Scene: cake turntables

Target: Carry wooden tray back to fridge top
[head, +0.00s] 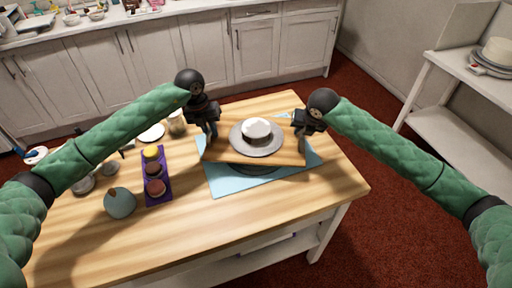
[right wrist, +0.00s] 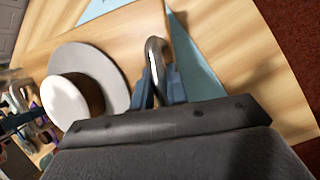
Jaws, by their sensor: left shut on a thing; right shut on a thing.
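The wooden tray (head: 217,150) is over a light blue mat (head: 222,182) on the table in the head view. A grey round plate (head: 238,143) with a small white-topped cake (head: 256,128) is on it. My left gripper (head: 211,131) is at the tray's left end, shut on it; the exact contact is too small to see. My right gripper (head: 300,130) is at its right end. In the right wrist view, the right fingers (right wrist: 157,92) are shut on a curved metal handle (right wrist: 155,52) of the tray. No fridge is in view.
A purple tray (head: 164,196) with several round cakes and a blue-grey round object (head: 120,203) stand on the left of the wooden table (head: 215,226). A white shelf unit (head: 468,113) bears another cake stand at far right. Red floor lies between table and cabinets.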

